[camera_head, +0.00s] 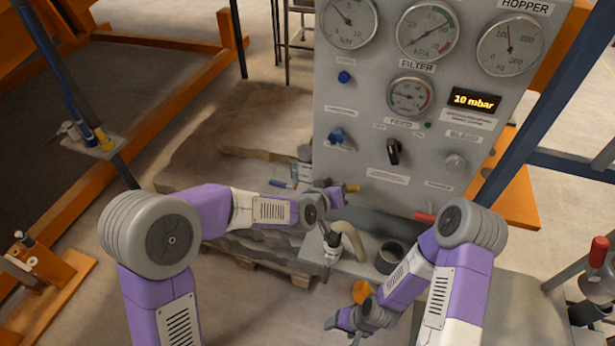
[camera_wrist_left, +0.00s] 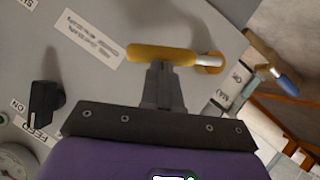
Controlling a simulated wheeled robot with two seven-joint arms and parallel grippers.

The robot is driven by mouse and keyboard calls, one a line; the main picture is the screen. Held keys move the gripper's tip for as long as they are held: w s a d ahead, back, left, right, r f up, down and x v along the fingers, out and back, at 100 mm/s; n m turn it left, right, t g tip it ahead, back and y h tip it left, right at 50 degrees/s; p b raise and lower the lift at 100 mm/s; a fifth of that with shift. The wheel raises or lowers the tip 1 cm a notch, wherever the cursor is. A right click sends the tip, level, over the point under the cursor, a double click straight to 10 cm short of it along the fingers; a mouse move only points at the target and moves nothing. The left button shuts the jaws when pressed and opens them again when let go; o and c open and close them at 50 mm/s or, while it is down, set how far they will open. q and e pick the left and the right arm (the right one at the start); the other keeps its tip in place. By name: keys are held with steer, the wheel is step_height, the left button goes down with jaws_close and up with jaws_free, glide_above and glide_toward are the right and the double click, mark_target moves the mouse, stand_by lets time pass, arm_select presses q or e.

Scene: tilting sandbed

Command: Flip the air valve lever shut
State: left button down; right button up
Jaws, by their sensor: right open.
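A yellow-handled lever (camera_wrist_left: 160,54) on a metal stem lies across the tips of my left gripper (camera_wrist_left: 160,68) in the left wrist view. The fingers are together, at or very close to the handle, which does not run between them. In the head view my left gripper (camera_head: 334,192) is beside the same yellow handle (camera_head: 352,188), at the panel's lower left edge. A blue-handled lever (camera_wrist_left: 285,79) sits beyond it, also visible in the head view (camera_head: 281,184). I cannot tell which lever the label names. My right gripper (camera_head: 342,324) is open, low, away from the panel.
The grey panel (camera_head: 345,105) carries gauges, knobs and a display (camera_head: 474,101) reading 10 mbar. Below it are a hose (camera_head: 350,238), a dark cup (camera_head: 389,257) and a red handle (camera_head: 424,217). A blue post (camera_head: 560,95) stands right.

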arm_select(q)
steer(key=shift+s+d+f+m+y+p, duration=0.25)
steer(key=shift+d+f+m+y+p, duration=0.45)
steer(key=shift+f+p, duration=0.25)
steer(key=shift+s+d+f+m+y+p, duration=0.2)
steer(key=shift+d+f+m+y+p, duration=0.35)
steer(key=shift+f+y+p, duration=0.35)
steer(key=shift+r, duration=0.15)
steer(key=r+p, duration=0.3)
steer(key=r, duration=0.1)
steer(key=shift+s+r+p, duration=0.1)
steer(key=shift+s+p, duration=0.2)
steer(key=shift+p, duration=0.05)
steer(key=v, duration=0.9)
steer(key=shift+s, duration=0.6)
steer(key=shift+a, duration=0.1)
